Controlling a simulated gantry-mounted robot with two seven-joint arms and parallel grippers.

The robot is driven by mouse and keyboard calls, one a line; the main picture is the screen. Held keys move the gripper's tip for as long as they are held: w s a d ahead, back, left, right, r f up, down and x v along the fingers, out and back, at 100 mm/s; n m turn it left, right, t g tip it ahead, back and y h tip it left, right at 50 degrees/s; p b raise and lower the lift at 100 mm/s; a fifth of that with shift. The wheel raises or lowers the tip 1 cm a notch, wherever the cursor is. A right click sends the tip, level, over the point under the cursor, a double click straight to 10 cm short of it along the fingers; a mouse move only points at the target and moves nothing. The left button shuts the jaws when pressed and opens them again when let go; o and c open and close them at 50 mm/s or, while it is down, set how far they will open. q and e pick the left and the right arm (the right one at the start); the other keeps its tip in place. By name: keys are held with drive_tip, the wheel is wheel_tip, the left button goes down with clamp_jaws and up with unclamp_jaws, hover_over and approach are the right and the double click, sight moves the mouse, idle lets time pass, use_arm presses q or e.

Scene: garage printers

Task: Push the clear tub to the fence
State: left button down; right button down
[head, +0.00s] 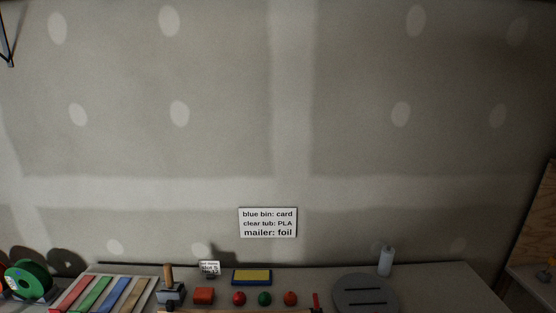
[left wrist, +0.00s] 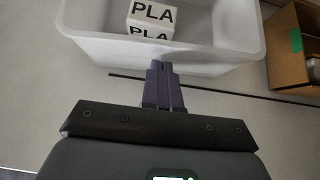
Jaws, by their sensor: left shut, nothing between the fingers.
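The clear tub (left wrist: 215,62) shows as a whitish, see-through container at the top of the left wrist view, partly cut off by the frame. A white block marked PLA (left wrist: 153,15) lies inside it. My left gripper (left wrist: 160,68) is shut and empty, with its fingertips at the tub's near wall; I cannot tell whether they touch it. A thin dark strip (left wrist: 225,92) runs across the surface by the tub; I cannot tell whether it is the fence. The tub and both grippers are out of the head view.
A brown cardboard box (left wrist: 290,70) with a green patch stands right of the tub. In the head view, a sign (head: 267,223) hangs on the wall above a bench holding a green spool (head: 30,278), coloured strips, small balls, a grey disc (head: 365,294) and a white bottle (head: 386,262).

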use_arm(q)
drive_tip(key=shift+w+b, duration=0.3)
drive_tip(key=shift+w, duration=0.2)
drive_tip(key=shift+w+b, duration=0.35)
drive_tip(key=shift+w, duration=0.3)
idle(0.4)
drive_tip(key=shift+w, duration=0.4)
idle(0.4)
drive_tip(key=shift+p+v, duration=0.55)
drive_tip(key=shift+v, duration=0.25)
drive_tip(key=shift+s+r+p, duration=0.25)
drive_tip(key=shift+s+p, duration=0.25)
drive_tip(key=shift+s, duration=0.2)
drive_tip(key=shift+s+r+p, duration=0.25)
drive_tip(key=shift+s+p, duration=0.2)
drive_tip(key=shift+s, duration=0.25)
